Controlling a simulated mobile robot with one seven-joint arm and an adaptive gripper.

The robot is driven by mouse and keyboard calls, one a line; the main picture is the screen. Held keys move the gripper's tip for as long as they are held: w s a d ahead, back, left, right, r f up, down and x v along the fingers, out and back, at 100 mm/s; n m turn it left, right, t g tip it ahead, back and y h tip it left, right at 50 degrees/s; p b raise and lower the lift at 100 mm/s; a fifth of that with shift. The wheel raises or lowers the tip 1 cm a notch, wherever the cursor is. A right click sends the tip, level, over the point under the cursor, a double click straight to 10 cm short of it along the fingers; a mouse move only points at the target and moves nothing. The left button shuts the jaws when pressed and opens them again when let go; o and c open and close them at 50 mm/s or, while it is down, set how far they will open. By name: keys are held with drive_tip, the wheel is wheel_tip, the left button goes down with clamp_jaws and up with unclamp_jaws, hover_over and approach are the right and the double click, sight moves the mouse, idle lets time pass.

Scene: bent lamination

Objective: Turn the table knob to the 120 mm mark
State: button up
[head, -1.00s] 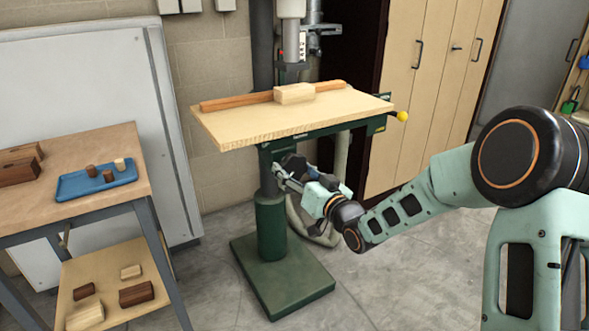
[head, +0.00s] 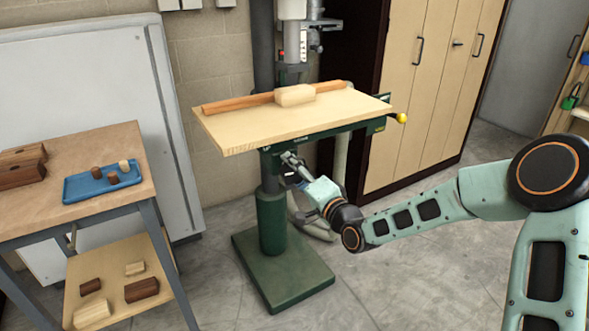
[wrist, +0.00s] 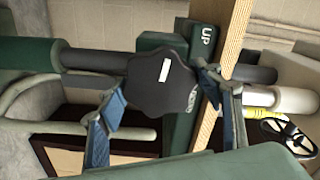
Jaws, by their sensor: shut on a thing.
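The black lobed knob (wrist: 158,82) with a white index mark fills the middle of the wrist view. My gripper (wrist: 161,88) is shut on it, one blue-grey finger at each side of its rim. In the head view my gripper (head: 291,166) is beneath the drill press table (head: 240,127), near the column; the knob is too small and covered to tell there. A green block marked UP (wrist: 200,40) is beside the knob in the wrist view. I cannot see a millimetre scale or read a height.
A wooden fence (head: 235,104) and a pale block (head: 295,95) lie on the drill table. A yellow ball handle (head: 401,118) sticks out at its right. A workbench (head: 110,147) with a blue tray (head: 75,192) stands left. The floor right of the press base (head: 290,285) is clear.

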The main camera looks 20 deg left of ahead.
drive_tip(key=m, duration=0.2)
drive_tip(key=r+m+p, duration=0.1)
drive_tip(key=m, duration=0.1)
drive_tip(key=shift+w+a+r+m, duration=0.1)
drive_tip(key=shift+w+r+m, duration=0.1)
drive_tip(key=shift+m, duration=0.1)
drive_tip(key=shift+r+m, duration=0.1)
drive_tip(key=shift+m, duration=2.1)
drive_tip(key=o, duration=1.1)
drive_tip(key=shift+s, duration=0.1)
drive_tip(key=v, duration=1.2)
drive_tip(key=shift+s+f, duration=0.15)
drive_tip(key=shift+f, duration=0.2)
